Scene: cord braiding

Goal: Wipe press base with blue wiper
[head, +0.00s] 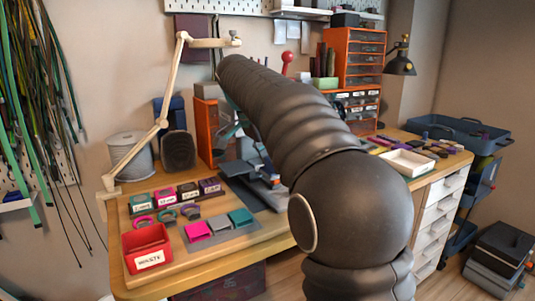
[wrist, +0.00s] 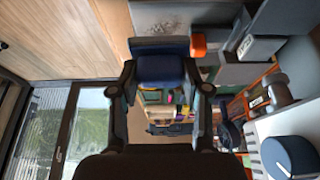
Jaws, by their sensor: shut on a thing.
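In the wrist view my gripper (wrist: 161,80) is shut on the blue wiper (wrist: 159,67), a dark blue block held between the two fingertips. In the head view my arm crosses the middle and hides most of the gripper. The press base (head: 264,190), dark grey-blue, shows partly beside my arm on the bench. A red knob (head: 287,57) rises behind my arm.
On the bench (head: 240,254) stand a red WASTE bin (head: 146,247) and several small coloured trays at the front left. A cream lamp arm (head: 163,115) stands at the left. An orange drawer cabinet (head: 352,62) is behind. A white tray (head: 406,162) lies right of my arm.

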